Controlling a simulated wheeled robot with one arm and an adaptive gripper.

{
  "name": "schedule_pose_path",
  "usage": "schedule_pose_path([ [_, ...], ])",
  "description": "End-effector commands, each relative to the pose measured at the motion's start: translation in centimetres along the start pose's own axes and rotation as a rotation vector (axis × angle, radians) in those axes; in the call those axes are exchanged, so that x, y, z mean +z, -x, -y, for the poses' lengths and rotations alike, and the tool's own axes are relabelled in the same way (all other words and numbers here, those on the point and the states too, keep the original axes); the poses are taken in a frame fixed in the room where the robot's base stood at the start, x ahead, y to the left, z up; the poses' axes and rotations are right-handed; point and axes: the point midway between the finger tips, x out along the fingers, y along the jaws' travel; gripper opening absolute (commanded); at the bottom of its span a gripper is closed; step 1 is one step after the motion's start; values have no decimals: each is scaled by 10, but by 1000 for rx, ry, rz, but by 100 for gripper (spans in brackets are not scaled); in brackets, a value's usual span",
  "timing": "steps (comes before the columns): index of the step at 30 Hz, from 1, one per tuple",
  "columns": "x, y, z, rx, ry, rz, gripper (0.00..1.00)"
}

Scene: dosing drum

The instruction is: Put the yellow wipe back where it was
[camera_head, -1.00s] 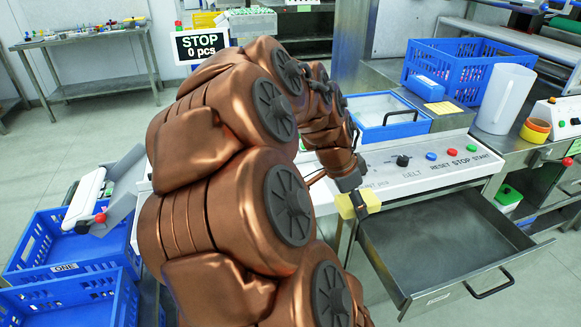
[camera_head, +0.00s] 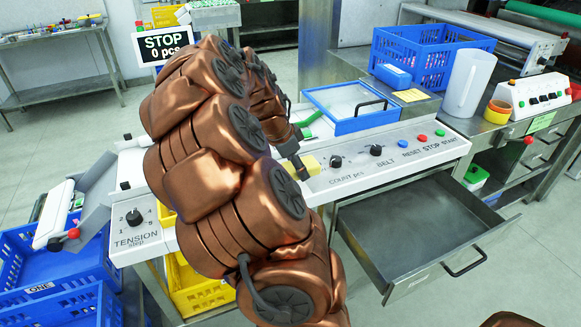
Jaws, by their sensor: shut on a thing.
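The yellow wipe (camera_head: 311,165) is a small yellow piece in my gripper (camera_head: 300,167), at the front edge of the control panel (camera_head: 355,168), just left of the COUNT knob. My gripper is shut on it. I cannot tell whether the wipe touches the panel. My copper arm hides the panel's middle left and part of the wipe. Another flat yellow piece (camera_head: 410,96) lies on the metal surface by the blue box, in front of the blue crate.
An open, empty metal drawer (camera_head: 410,220) juts out below the panel. Blue crates (camera_head: 60,262) sit at lower left. A sign reads STOP, 0 pcs (camera_head: 165,46).

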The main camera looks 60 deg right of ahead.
Motion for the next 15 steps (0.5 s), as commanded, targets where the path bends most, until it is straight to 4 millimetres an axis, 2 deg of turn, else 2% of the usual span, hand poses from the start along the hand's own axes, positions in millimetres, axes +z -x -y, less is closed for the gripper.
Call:
schedule_pose_path([
  [3, 2, 0, 19, -2, 2, 0, 29],
  [6, 3, -1, 29, 0, 1, -1, 29],
  [10, 4, -1, 37, -2, 0, -2, 29],
  [15, 7, -8, 38, 2, 1, 0, 29],
])
